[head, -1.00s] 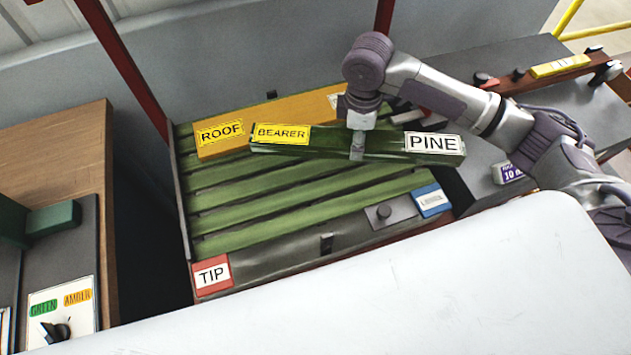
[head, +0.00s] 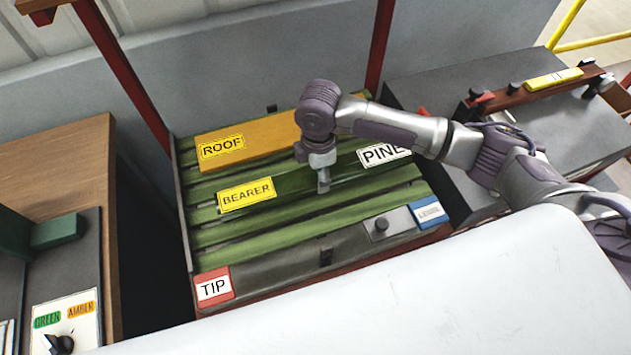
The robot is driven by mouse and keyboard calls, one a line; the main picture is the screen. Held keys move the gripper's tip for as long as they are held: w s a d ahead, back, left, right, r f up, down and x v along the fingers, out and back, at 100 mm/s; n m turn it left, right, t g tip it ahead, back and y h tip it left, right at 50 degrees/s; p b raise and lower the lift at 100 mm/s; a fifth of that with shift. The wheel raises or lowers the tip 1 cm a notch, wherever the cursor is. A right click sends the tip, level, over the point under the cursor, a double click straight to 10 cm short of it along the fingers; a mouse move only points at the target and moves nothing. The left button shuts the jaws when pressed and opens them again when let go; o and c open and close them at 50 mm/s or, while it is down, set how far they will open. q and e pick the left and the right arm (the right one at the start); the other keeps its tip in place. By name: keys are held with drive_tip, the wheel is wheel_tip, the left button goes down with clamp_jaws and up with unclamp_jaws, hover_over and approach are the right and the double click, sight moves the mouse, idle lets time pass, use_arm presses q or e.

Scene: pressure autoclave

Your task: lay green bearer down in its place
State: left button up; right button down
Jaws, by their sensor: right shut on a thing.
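The green bearer (head: 297,185) is a long dark green bar with a yellow BEARER label at its left end and a white PINE label at its right end. It lies along the green slatted rack (head: 215,237), in front of the orange ROOF bar (head: 268,134). My right gripper (head: 323,187) is shut on the bearer near its middle, from above. I cannot tell whether the bearer touches the slats or hangs just above them. My arm covers part of its right half. My left gripper is not in view.
A red TIP label (head: 214,287) and a blue label (head: 429,213) mark the rack's front ledge. Red posts stand behind the rack. A grey bench (head: 430,85) is at right, a wooden-topped cabinet (head: 60,165) at left. A white surface (head: 400,300) fills the front.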

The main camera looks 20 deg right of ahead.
sight(316, 187)
drive_tip(key=shift+s+a+f, duration=0.15)
drive_tip(key=shift+a+f, duration=0.15)
drive_tip(key=shift+a, duration=0.1)
drive_tip(key=shift+f+p, duration=0.4)
drive_tip(key=shift+f, duration=1.55)
drive_tip(key=shift+c, duration=1.7)
unclamp_jaws()
drive_tip(key=shift+f, duration=0.1)
wheel_tip(316, 187, up, 12)
drive_tip(key=shift+r+b, duration=0.15)
drive_tip(key=shift+b, duration=0.35)
